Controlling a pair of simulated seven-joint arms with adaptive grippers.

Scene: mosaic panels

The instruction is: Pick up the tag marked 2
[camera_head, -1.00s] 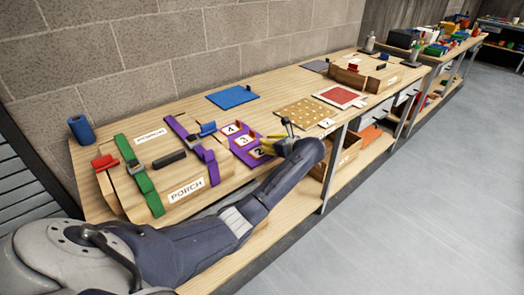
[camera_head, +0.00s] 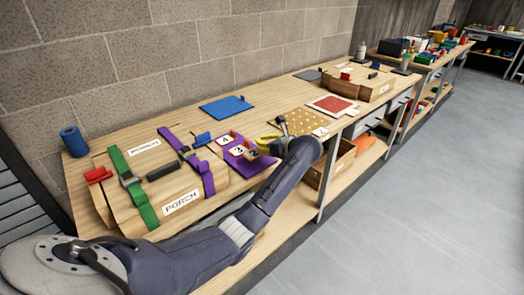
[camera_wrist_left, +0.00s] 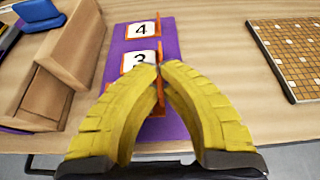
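A purple panel (camera_head: 236,163) lies on the workbench and carries white, orange-edged tags. The tag marked 4 (camera_head: 225,139) and the tag marked 3 (camera_head: 238,149) sit in a row on it, and both show in the left wrist view (camera_wrist_left: 141,30). The tag marked 2 (camera_head: 254,153) is at the near end, seemingly raised slightly. My left gripper (camera_wrist_left: 160,66) has its yellow fingertips nearly together, with a thin orange tab between the fingers. They appear closed on the tag marked 2, whose number they hide in the wrist view. My right gripper is not in view.
Left of the panel stands a wooden box labelled PORCH (camera_head: 182,202) with green and purple straps. A dotted wooden board (camera_head: 299,123) lies to the right. A blue mat (camera_head: 227,107) and a red square panel (camera_head: 335,105) lie farther back.

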